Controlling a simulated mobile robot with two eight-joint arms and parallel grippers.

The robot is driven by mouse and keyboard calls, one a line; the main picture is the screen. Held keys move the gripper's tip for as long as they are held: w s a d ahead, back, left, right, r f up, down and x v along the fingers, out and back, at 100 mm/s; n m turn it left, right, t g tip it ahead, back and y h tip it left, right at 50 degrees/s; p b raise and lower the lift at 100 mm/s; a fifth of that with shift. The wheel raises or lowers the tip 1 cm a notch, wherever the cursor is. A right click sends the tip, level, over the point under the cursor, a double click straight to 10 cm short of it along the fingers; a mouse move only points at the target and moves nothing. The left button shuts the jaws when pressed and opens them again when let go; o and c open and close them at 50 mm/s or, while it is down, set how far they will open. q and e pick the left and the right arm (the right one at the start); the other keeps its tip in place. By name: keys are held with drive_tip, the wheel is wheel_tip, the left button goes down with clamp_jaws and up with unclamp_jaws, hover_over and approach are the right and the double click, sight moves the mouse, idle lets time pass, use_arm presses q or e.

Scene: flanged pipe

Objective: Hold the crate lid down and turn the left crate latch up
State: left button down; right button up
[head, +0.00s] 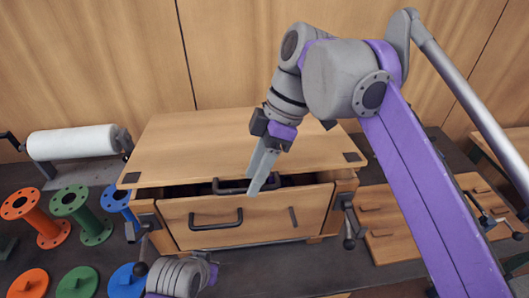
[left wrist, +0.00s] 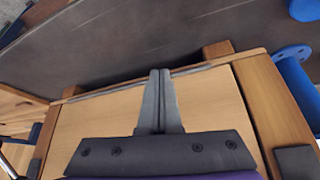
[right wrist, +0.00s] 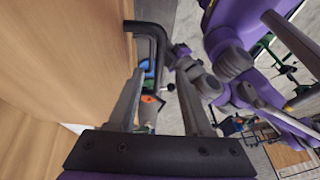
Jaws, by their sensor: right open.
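The wooden crate (head: 315,221) stands with its lid (head: 200,140) on top and a dark gap under the lid's front edge. A dark handle (head: 232,187) is at that edge. The left crate latch (head: 144,246) is at the left front corner, its lever hanging down to a black knob. My right gripper (head: 262,172) is open, its tips close to the lid handle, which also shows in the right wrist view (right wrist: 152,29); contact is unclear. My left gripper (left wrist: 158,98) is shut and empty in front of a wooden crate panel (left wrist: 210,105); its fingers are hidden in the head view.
A right latch (head: 348,222) hangs at the right front corner. A second handle (head: 215,221) is on the crate front. Coloured flanged pipes (head: 85,214) and a white roll (head: 75,142) lie to the left. A wooden board (head: 395,225) lies to the right.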

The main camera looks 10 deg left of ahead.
sight(247, 188)
drive_tip(key=shift+x, duration=2.25)
drive_tip(key=shift+w, duration=0.15)
clamp_jaws()
